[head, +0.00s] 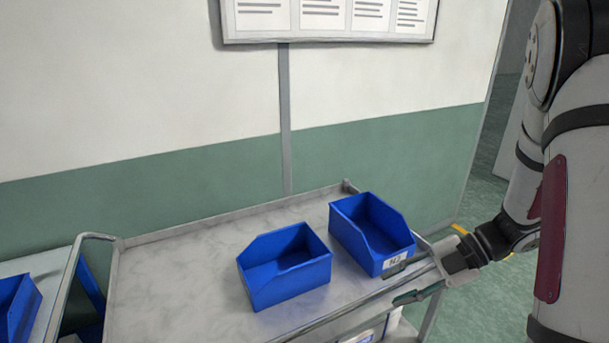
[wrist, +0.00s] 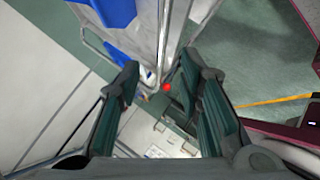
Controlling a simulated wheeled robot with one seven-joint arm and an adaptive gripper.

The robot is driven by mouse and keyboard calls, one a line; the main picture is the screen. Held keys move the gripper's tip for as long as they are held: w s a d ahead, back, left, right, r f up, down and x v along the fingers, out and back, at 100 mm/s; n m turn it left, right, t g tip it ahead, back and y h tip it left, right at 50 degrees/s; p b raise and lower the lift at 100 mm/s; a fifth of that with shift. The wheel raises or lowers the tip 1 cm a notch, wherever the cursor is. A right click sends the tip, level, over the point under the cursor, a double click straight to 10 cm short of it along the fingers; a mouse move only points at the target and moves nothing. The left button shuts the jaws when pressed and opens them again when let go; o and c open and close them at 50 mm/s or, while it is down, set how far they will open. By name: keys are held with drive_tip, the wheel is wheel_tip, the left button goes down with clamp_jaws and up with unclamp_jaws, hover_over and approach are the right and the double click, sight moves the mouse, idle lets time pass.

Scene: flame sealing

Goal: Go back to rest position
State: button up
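My gripper (head: 394,285) is at the front right edge of a grey metal cart, beside the right-hand blue bin (head: 372,228), which carries a white label. In the wrist view my gripper's two dark green fingers (wrist: 160,66) are spread wide with nothing held between them. A blue bin (wrist: 118,12) shows at the top of the wrist view, beyond the fingers. In the head view one finger overlaps the labelled bin's lower front corner; I cannot tell whether they touch. My arm reaches in from the right.
The cart top (head: 180,270) also holds a second blue bin (head: 288,270), left of the labelled one. More blue bins (head: 18,305) stand at the far left. A green and white wall (head: 150,140) is behind. Green floor (head: 485,290) is open at the right.

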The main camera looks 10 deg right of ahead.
drive_tip(key=s+a+r+m+t+h, duration=0.1)
drive_tip(key=s+a+r+m+h, duration=0.2)
drive_tip(key=r+m, duration=0.7)
drive_tip(key=s+a+r+m+t+h, duration=0.2)
drive_tip(key=s+a+r+m+h, duration=0.2)
drive_tip(key=m, duration=1.1)
drive_tip(key=shift+s+r+t+h, duration=0.3)
drive_tip(key=shift+s+r+h, duration=1.5)
drive_tip(key=shift+s+r, duration=1.35)
drive_tip(key=shift+s+f, duration=0.3)
